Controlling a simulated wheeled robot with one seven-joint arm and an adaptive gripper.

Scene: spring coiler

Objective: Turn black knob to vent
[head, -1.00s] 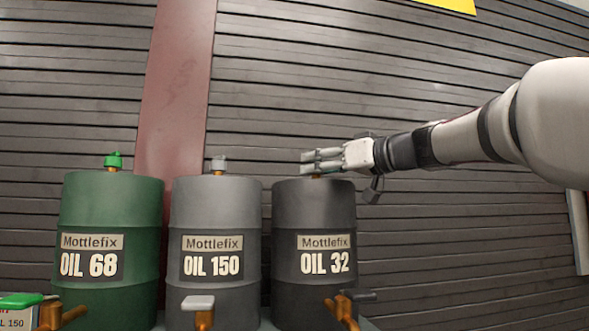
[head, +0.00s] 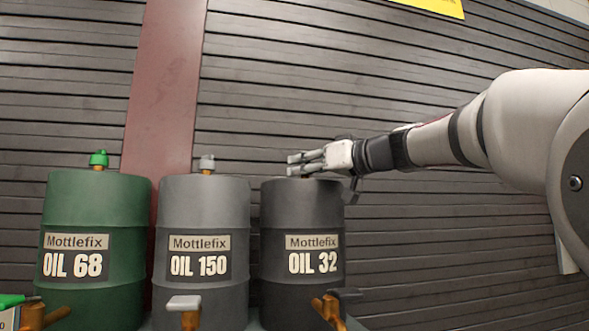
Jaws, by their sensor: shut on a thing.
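The dark grey OIL 32 drum (head: 302,215) stands at the right of the row in the head view. My gripper (head: 293,164) is at its top, reaching in level from the right. Its fingers are shut around the spot where the black knob sits. The knob itself is hidden by the fingers, so its setting cannot be read. A bit of brass stem shows just below the fingers.
A grey OIL 150 drum (head: 204,208) with a grey knob (head: 207,162) and a green OIL 68 drum (head: 98,208) with a green knob (head: 98,158) stand to the left. Brass taps stick out in front below. A slatted wall (head: 450,240) is behind.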

